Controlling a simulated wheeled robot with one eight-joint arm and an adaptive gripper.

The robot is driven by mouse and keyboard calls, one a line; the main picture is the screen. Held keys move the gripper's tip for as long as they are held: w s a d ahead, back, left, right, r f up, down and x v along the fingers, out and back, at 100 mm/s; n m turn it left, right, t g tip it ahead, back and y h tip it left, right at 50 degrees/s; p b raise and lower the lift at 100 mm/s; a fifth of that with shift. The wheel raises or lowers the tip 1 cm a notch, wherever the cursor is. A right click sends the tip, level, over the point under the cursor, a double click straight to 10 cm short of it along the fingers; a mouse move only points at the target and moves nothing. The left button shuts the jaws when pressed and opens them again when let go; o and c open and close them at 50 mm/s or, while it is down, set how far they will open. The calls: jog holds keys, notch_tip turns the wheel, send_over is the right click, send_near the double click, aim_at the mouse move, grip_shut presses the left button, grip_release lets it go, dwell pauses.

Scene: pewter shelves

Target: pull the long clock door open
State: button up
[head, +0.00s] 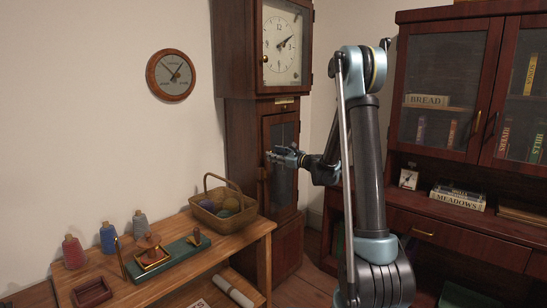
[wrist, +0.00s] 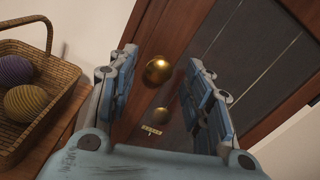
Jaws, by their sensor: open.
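The long clock door (head: 284,134), a dark wood frame around a glass pane, is on the trunk of the tall clock (head: 236,140) and looks closed. It also shows in the wrist view (wrist: 163,28). A round brass knob (wrist: 158,70) is on its frame. In the wrist view my gripper (wrist: 160,75) is open, and the knob appears between the fingertips, touching neither finger. A second, dimmer round brass shape (wrist: 160,116) shows below the knob.
A wicker basket of yarn (head: 222,204) stands on the wooden table (head: 258,228), just left of the clock. It is close to my gripper in the wrist view (wrist: 65,80). A dark cabinet (head: 445,140) stands to the right. Some floor is free between them.

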jog(key=shift+w+a, duration=0.4)
jog(key=shift+a, duration=0.15)
jog(key=shift+c, duration=0.6)
grip_shut()
jog(key=shift+s, duration=0.15)
